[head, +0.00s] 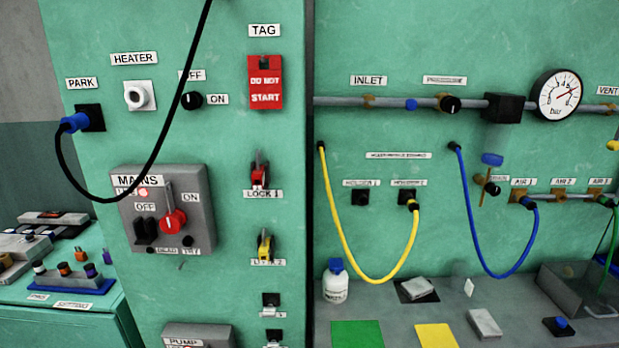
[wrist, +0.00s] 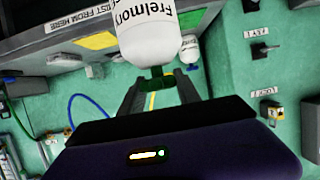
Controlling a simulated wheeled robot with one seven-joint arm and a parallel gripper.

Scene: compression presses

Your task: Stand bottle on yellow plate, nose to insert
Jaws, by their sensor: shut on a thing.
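A white bottle with dark lettering (wrist: 158,32) shows large at the top of the wrist view, cut off by the frame edge. My gripper (wrist: 155,88) is shut on its dark green cap end. The yellow plate (head: 436,336) lies on the grey bench at the bottom of the head view. It also shows in the wrist view (wrist: 97,40), left of the held bottle and apart from it. My gripper and the held bottle are not in the head view. No insert can be made out for certain.
A second white bottle (head: 335,284) with a blue cap stands at the bench's back left. A green plate (head: 357,334) lies left of the yellow one. Grey blocks (head: 484,323) lie to the right. Yellow (head: 372,279) and blue (head: 490,266) hoses hang above the bench.

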